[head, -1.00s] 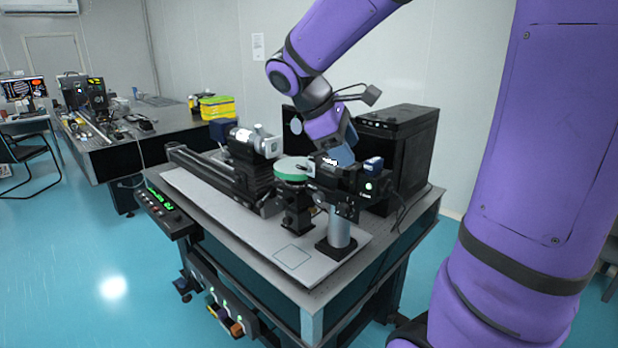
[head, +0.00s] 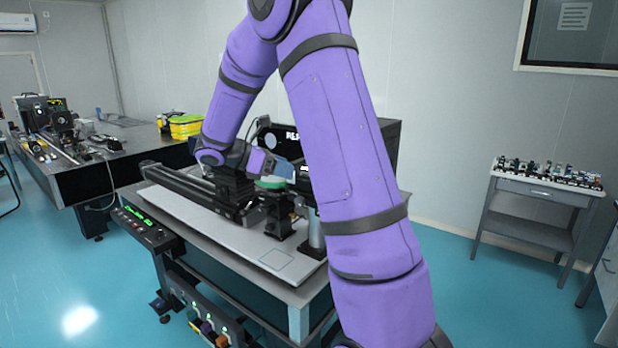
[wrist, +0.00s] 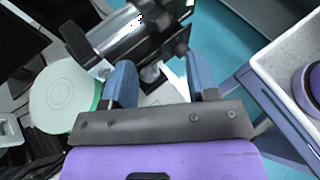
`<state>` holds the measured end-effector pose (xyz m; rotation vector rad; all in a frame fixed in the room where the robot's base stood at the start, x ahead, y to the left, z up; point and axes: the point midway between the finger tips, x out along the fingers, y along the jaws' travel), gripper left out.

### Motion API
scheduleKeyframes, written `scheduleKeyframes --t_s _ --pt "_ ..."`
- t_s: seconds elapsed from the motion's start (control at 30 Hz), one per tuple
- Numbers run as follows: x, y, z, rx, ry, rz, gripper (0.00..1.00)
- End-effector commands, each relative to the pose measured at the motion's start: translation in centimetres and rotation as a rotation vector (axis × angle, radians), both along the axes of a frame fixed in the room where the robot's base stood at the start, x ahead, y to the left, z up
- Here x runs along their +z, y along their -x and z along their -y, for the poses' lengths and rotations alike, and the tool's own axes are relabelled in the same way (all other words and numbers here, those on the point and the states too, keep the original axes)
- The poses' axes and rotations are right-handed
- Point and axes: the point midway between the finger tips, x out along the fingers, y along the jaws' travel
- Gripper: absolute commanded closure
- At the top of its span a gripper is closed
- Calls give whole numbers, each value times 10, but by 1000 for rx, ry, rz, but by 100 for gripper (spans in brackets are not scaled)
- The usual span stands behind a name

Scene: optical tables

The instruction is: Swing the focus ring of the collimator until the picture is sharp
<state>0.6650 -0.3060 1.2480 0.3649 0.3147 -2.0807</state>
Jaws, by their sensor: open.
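In the wrist view my gripper (wrist: 162,82) is open, its two blue fingers apart. A silver cylinder in black mounts (wrist: 130,38), which looks like the collimator, lies just beyond the fingertips. A small part shows between the fingers; I cannot tell whether it belongs to the focus ring. A green-edged disc with a pale top (wrist: 62,95) is left of the fingers; it also shows in the head view (head: 271,183). In the head view my gripper (head: 283,170) is low over the bench beside this disc. My arm hides most of the collimator there, and no focus ring is clear.
The optical bench (head: 225,235) carries a dark rail (head: 180,180) and a black post (head: 278,222). A black box (head: 390,135) stands behind my arm. A control panel (head: 145,229) runs along the bench's left side. A small side table (head: 540,190) is at right; floor between is clear.

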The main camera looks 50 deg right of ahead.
Motion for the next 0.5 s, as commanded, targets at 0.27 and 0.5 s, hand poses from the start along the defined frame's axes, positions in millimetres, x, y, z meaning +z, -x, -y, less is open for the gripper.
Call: scheduleKeyframes --t_s 0.27,0.5 --pt "-19 25 39 -3 -1 0 47" --pt "-30 39 62 -1 -1 0 47"
